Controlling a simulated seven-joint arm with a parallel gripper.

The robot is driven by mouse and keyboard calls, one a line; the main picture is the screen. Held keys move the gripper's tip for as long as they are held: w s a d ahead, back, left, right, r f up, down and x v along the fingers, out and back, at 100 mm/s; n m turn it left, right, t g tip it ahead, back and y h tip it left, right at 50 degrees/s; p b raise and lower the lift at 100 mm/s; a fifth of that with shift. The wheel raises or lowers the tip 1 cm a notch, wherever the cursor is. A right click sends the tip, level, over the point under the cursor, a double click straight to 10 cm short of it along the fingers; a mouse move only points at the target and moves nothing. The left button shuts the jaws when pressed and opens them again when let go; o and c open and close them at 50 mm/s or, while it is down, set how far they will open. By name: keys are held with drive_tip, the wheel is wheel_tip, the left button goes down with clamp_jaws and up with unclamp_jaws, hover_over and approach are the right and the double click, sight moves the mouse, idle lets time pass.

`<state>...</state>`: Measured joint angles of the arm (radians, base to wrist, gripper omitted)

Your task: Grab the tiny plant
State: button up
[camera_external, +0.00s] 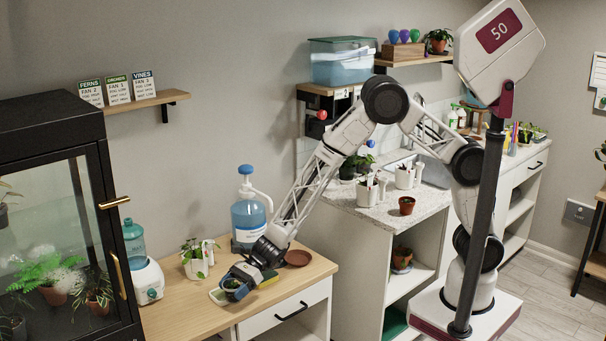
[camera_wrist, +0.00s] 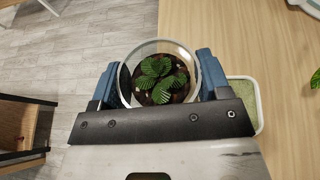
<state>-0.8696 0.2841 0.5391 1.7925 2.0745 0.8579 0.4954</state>
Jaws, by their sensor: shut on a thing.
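The tiny plant (camera_wrist: 159,78) is a small green-leaved plant in dark soil inside a round clear glass pot (camera_wrist: 152,45). In the wrist view it sits between the two blue fingers of my gripper (camera_wrist: 160,78), which press on the glass from left and right. In the external view my gripper (camera_external: 243,279) is low at the front of the wooden counter, around the small pot (camera_external: 233,284). A pale shallow tray (camera_wrist: 259,105) with a greenish inside lies beside and partly under the pot. I cannot tell if the pot touches it.
A blue-and-white dispenser (camera_external: 143,264) and a black glass cabinet (camera_external: 62,180) are left.

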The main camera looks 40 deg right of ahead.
drive_tip(key=shift+s+d, duration=0.5)
drive_tip(key=shift+d, duration=0.3)
drive_tip(key=shift+r, duration=0.1)
